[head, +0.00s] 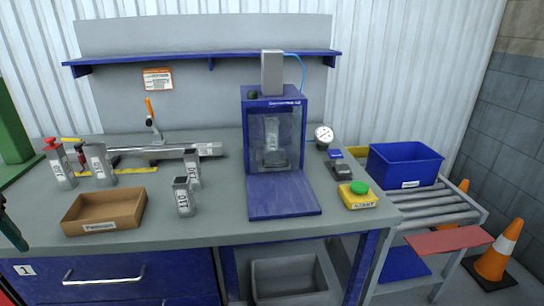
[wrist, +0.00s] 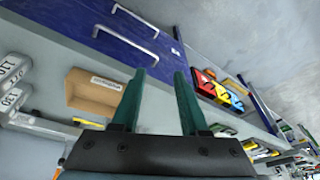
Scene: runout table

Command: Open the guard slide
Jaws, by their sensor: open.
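The blue machine (head: 249,135) stands at the middle back of the bench. Its front has a clear-looking window (head: 286,140) in a blue frame, and a grey part (head: 272,135) shows inside. I cannot tell for sure from this view whether the guard slide covers the opening. A flat blue plate (head: 285,196) extends in front of the machine. My gripper (wrist: 160,74) shows in the wrist view with two teal fingers apart and nothing between them. In the head view only a dark teal piece shows at the left edge, well away from the machine.
Several grey containers (head: 184,197) and a brown tray (head: 104,212) stand left of the machine. A yellow box with a green button (head: 358,195) and a gauge (head: 323,134) are to its right. A blue bin (head: 405,164) sits on a roller rack. Cones stand at right.

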